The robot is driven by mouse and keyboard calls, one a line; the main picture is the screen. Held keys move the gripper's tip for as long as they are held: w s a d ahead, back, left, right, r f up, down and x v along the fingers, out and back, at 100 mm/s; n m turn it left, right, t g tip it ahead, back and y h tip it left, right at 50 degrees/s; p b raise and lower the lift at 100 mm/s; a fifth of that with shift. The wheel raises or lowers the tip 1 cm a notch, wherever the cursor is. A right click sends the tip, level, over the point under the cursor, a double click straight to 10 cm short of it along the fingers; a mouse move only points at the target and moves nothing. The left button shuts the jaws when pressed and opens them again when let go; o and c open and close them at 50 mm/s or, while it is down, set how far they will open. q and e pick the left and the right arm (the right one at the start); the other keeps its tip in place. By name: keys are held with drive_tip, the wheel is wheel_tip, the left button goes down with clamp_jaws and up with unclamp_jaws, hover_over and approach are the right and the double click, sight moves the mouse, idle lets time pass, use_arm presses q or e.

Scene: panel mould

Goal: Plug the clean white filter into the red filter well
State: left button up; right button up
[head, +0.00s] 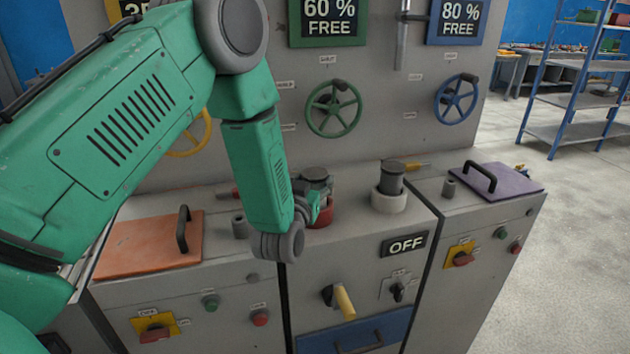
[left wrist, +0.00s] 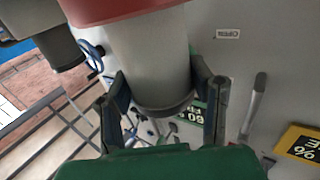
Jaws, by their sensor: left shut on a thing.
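My left gripper (head: 318,203) is at the red filter well (head: 321,217) on the middle cabinet's top, shut on a filter (head: 315,175) with a dark grey cap. In the left wrist view my fingers (left wrist: 160,88) clasp both sides of this filter's pale grey body (left wrist: 152,55), near its dark-rimmed end. Its other end meets the red well (left wrist: 125,8) at the top of that picture. The filter stands about upright in or directly over the well; I cannot tell how deep it sits. My right gripper is out of view.
A white well (head: 388,201) holding a dark grey filter (head: 391,178) stands to the right. An orange lid (head: 150,246) and a purple lid (head: 505,178) with handles lie on the side cabinets. The upright panel with a green handwheel (head: 334,107) rises behind.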

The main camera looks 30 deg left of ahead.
use_arm(q)
drive_tip(key=shift+f+b, duration=0.35)
drive_tip(key=shift+f, duration=0.25)
drive_tip(key=o, duration=1.4)
drive_tip(key=shift+c, duration=0.2)
drive_tip(key=shift+s, duration=0.1)
drive_tip(key=shift+s+d+f, duration=0.1)
drive_tip(key=shift+s+d, duration=0.05)
drive_tip(key=shift+s, duration=0.2)
drive_tip(key=v, duration=1.1)
